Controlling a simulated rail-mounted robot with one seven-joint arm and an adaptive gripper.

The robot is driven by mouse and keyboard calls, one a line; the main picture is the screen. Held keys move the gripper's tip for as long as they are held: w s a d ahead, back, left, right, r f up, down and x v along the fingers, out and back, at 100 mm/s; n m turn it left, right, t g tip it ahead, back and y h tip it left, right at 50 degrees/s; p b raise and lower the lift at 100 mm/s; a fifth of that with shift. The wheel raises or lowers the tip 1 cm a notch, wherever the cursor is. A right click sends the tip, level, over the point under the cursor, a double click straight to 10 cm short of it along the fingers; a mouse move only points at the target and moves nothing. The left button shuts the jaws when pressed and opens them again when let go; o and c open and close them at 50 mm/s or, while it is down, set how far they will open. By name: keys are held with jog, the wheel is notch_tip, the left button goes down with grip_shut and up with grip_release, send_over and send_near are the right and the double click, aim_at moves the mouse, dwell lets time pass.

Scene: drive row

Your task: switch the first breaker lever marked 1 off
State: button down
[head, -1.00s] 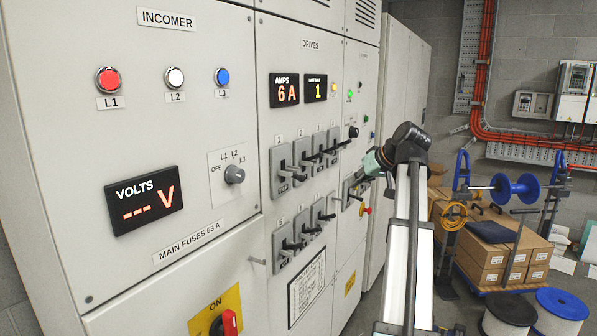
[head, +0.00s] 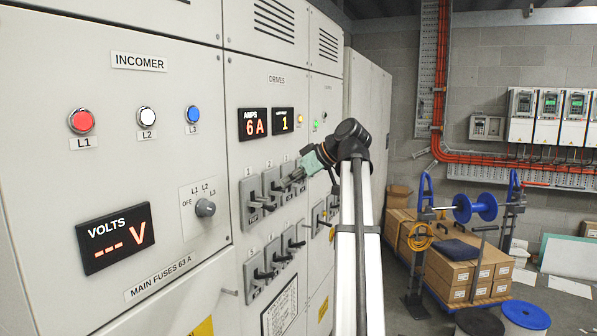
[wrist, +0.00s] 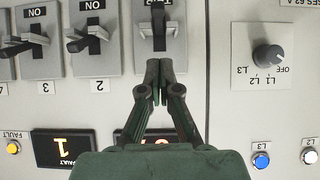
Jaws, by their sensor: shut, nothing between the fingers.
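The first breaker (head: 251,202) is leftmost in the upper row of the drives panel, its lever sticking out. In the wrist view, which is upside down, its lever (wrist: 158,32) lies just beyond my fingertips and a partly cut-off label shows above it. The label with its number is hidden behind my fingers there. Breakers 2, 3 and 4 beside it show ON labels. My gripper (wrist: 160,98) is shut and empty, its fingertips close to the first lever; I cannot tell whether they touch. In the head view my gripper (head: 299,176) overlaps the upper row, its tips unclear.
A second row of breakers (head: 273,262) sits below. The rotary selector (head: 205,208) and volts display (head: 116,237) are on the left panel. Amps and fault displays (head: 267,122) are above the breakers. Boxes on a pallet (head: 455,265) stand on the floor at the right.

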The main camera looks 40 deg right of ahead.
jog(key=w+a+f+p, duration=0.1)
jog(key=w+f, duration=0.2)
jog(key=f, duration=0.3)
jog(key=shift+w+p, duration=0.15)
jog(key=shift+p, duration=0.2)
jog(key=shift+a, duration=0.1)
